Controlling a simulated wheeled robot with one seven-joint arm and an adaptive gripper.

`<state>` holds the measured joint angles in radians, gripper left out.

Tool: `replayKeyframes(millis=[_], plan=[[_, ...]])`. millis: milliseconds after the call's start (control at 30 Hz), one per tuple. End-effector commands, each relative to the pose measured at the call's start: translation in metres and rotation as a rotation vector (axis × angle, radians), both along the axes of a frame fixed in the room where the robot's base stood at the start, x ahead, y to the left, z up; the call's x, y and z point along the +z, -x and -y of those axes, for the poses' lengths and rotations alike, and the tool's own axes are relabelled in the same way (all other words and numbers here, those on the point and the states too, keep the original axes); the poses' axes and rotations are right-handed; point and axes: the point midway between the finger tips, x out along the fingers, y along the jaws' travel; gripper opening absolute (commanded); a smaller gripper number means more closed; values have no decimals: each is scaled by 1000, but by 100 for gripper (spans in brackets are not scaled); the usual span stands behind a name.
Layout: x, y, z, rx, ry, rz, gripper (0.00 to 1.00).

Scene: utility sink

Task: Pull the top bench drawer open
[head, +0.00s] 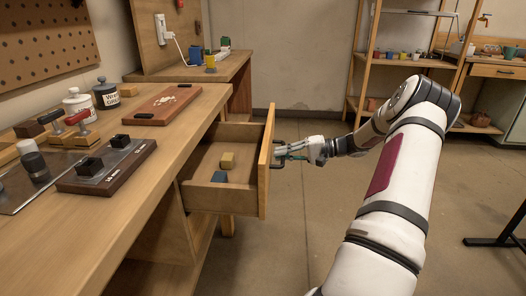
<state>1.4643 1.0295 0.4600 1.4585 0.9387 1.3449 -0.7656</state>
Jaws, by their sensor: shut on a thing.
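The top bench drawer (191,197) stands pulled out from the wooden bench (120,212) at the left. The drawer's front panel (265,160) faces right, toward my arm. My gripper (281,154) is at the outer side of this panel, shut on the dark drawer handle (274,166). The fingers partly hide the handle.
A shelf (405,62) stands at the back. The floor (290,235) right of the drawer is clear. A dark metal leg (497,241) is at the far right.

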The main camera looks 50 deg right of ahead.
Motion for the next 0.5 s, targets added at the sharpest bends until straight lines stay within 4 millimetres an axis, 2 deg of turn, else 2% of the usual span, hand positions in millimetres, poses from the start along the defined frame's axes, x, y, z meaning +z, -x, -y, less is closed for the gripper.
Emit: replayKeyframes(millis=[200, 500], plan=[[-1, 23, 18, 0, 0, -3, 0], [-2, 32, 24, 1, 0, -3, 0]])
